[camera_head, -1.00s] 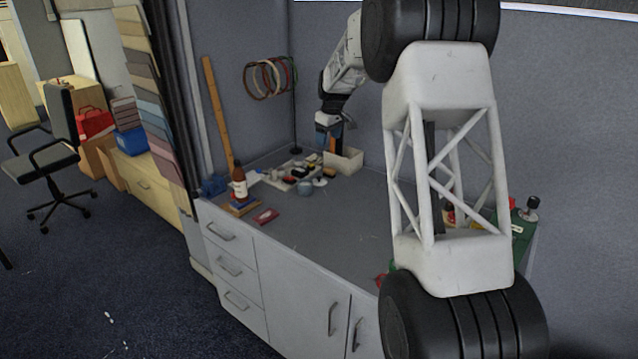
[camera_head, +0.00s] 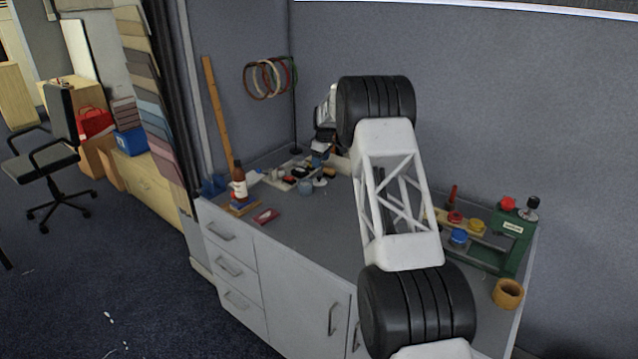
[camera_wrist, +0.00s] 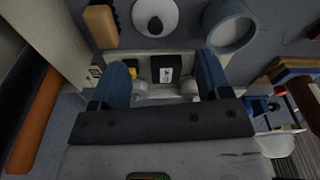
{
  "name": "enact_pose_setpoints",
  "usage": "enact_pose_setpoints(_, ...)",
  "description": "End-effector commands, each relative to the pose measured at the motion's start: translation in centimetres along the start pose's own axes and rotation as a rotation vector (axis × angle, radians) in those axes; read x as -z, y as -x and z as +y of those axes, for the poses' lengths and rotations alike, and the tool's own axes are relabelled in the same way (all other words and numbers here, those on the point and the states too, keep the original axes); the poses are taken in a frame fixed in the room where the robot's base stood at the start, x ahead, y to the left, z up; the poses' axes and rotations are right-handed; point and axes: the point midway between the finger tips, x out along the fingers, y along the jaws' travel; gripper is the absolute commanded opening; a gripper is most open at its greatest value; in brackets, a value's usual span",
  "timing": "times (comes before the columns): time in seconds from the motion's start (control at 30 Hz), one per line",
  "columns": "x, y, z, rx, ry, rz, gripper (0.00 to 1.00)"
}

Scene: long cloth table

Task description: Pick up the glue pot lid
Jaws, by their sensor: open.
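The glue pot lid (camera_head: 320,182) is a small white disc with a dark knob, lying on the table beside the grey-blue glue pot (camera_head: 306,187). In the wrist view the lid (camera_wrist: 155,17) lies at the top edge, partly cut off, left of the open, round pot (camera_wrist: 232,28). My gripper (camera_wrist: 163,60) is open, with two blue fingers spread apart and nothing held. The lid lies beyond the fingertips, not between them. In the head view my gripper (camera_head: 321,147) is small, partly hidden by my arm, above the table behind the lid.
A pale tray (camera_wrist: 180,60) with a black item and small parts lies under the fingers. A wooden-handled brush (camera_wrist: 101,25) lies left of the lid. A brown bottle (camera_head: 239,183) stands at the left. A green-framed device (camera_head: 511,240) and a tan ring (camera_head: 507,293) are at the right.

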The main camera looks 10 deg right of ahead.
Motion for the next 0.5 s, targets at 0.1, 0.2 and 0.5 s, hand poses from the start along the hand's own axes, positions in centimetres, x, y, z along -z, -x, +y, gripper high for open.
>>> enact_pose_setpoints(0.1,0.29,-1.05,0.54,0.002,0.011,0.000,0.71)
enact_pose_setpoints(0.2,0.38,-1.46,0.73,0.003,0.016,0.000,0.71)
enact_pose_setpoints(0.5,0.38,-1.54,0.74,0.004,0.017,0.000,0.71)
